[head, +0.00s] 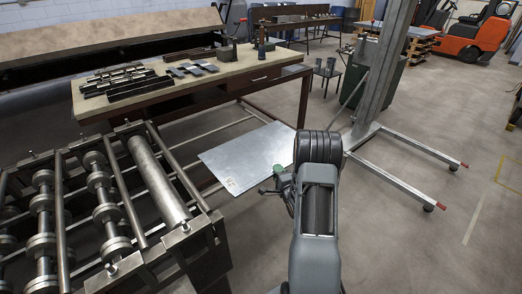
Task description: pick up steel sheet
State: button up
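The steel sheet (240,153) is a flat, light grey metal panel with a small label near its front corner. It shows in the head view between the roller machine and my arm, in front of the workbench. I cannot tell what it rests on. My gripper (268,188) is at the sheet's near right edge, small and dark, with a green part beside it. My arm and wrist hide the sheet's right end. Whether the fingers are open, or touch the sheet, is too small to tell.
A roller machine (110,205) fills the lower left. A workbench (185,75) with metal parts and tools stands behind the sheet. A lift stand (378,90) with long floor legs is on the right. An orange forklift (485,38) is far back.

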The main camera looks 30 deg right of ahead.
jog(key=shift+w+d, duration=0.2)
jog(key=shift+w, duration=1.05)
grip_shut()
dwell(0.4)
jog(key=shift+r, duration=0.1)
